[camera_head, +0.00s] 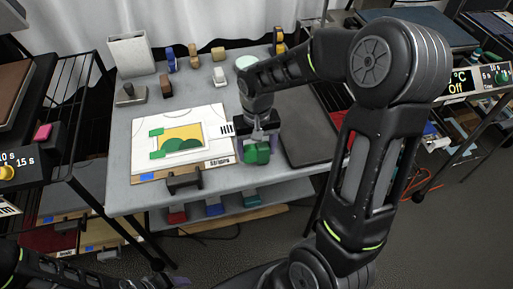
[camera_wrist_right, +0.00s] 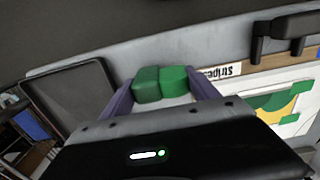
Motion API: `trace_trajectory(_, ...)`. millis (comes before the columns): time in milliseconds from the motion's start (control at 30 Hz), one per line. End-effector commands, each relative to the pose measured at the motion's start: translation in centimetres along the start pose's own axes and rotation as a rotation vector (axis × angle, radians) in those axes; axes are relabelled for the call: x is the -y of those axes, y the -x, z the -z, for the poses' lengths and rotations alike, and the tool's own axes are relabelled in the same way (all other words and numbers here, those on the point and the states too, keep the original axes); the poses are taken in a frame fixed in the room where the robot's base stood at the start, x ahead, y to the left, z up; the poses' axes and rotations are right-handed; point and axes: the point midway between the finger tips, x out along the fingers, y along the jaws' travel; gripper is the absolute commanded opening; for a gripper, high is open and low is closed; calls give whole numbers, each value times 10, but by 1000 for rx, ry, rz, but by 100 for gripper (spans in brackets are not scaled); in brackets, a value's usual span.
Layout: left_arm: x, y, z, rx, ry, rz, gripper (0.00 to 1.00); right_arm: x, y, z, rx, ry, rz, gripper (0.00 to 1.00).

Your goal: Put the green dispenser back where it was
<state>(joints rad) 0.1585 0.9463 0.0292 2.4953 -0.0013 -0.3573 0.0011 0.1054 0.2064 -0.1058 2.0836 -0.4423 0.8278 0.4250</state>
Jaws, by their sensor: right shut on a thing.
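The green dispenser (camera_head: 257,153) is between the fingers of my right gripper (camera_head: 256,143), which is shut on it, at the right end of the paper sheet near the table's front. In the right wrist view the green dispenser (camera_wrist_right: 161,83) shows between the two purple fingers. I cannot tell whether it touches the table. The sheet (camera_head: 142,135) has a yellow panel, green pieces and a "Stripes" label strip. At the back of the grey table (camera_head: 125,192) stand other dispensers: a blue one (camera_head: 172,61), a brown one (camera_head: 166,85) and a white one (camera_head: 219,76).
A white holder (camera_head: 131,54) and a grey block (camera_head: 129,95) stand at the back left. A black stand (camera_head: 184,181) is at the front edge. A dark flat pad (camera_head: 305,135) lies right of my gripper. My right arm hides part of the table's back right.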

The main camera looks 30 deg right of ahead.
Motion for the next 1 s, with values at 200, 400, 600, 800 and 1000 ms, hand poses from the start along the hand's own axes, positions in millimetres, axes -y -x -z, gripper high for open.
trace_trajectory(200,2,-4,0,0,0,0,56,0,-4,0,0,0,0,36)
trace_trajectory(400,1,-2,0,0,0,0,56,0,-3,0,0,0,0,84)
trace_trajectory(600,1,-2,0,0,0,0,56,0,-3,0,0,0,0,91)
trace_trajectory(800,0,0,0,0,0,0,56,0,1,0,0,0,0,91)
trace_trajectory(1000,0,1,0,0,0,0,56,1,20,1,-5,-1,2,91)
